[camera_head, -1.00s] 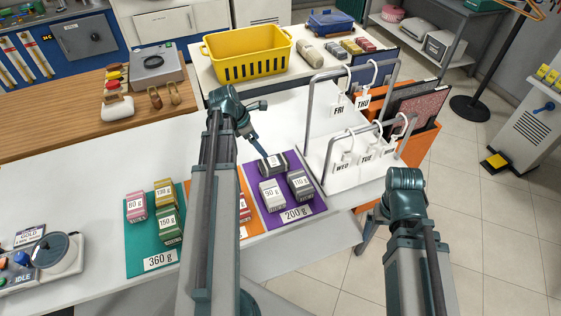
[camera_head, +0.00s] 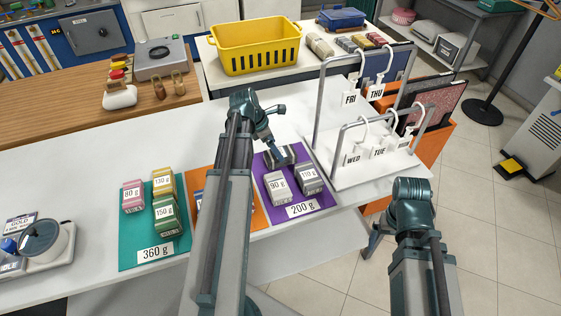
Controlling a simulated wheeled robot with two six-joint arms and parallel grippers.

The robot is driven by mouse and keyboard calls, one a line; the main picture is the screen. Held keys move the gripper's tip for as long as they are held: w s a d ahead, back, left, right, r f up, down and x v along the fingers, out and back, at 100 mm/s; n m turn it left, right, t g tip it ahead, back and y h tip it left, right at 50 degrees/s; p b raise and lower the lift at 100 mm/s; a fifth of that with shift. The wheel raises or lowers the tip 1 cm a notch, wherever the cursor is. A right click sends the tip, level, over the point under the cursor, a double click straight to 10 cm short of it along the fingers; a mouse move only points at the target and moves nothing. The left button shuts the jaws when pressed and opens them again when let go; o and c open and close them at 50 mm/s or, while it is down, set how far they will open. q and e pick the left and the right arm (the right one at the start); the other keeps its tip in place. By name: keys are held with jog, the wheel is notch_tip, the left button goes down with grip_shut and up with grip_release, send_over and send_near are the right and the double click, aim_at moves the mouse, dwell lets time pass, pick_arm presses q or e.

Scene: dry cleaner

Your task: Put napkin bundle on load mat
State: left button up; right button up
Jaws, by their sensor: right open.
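No bundle is readable as the napkin one. On the purple 200 g mat (camera_head: 267,207) lie a pale 90 g bundle (camera_head: 277,187), a grey 110 g bundle (camera_head: 309,178) and a dark item (camera_head: 287,154) partly covered by my left wrist. The teal 360 g mat (camera_head: 130,249) holds pink (camera_head: 132,196), yellow (camera_head: 163,182) and green (camera_head: 166,212) bundles. The orange mat (camera_head: 258,216) lies mostly behind my left arm, with a blue item (camera_head: 199,200) peeking out. My left wrist reaches down over the purple mat; its fingertips are unclear. My right gripper (camera_head: 373,240) is open, beside the table's front edge, empty.
White racks with day tags, WED (camera_head: 353,161) and FRI (camera_head: 350,98), stand right of the purple mat. A yellow basket (camera_head: 255,47) is on the back table. A scale-like device (camera_head: 42,242) sits at left. White tabletop (camera_head: 80,170) is clear left of the mats.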

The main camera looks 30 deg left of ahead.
pick_arm(q)
jog(key=shift+b+x, duration=2.4)
jog(key=shift+x, duration=0.25)
jog(key=shift+r, duration=0.15)
jog(key=shift+f, duration=0.25)
jog(key=c, duration=1.5)
jog(key=shift+o, duration=0.2)
jog(key=shift+r, duration=0.1)
notch_tip(320, 180, up, 10)
jog(key=p, duration=1)
jog(key=shift+r, duration=0.2)
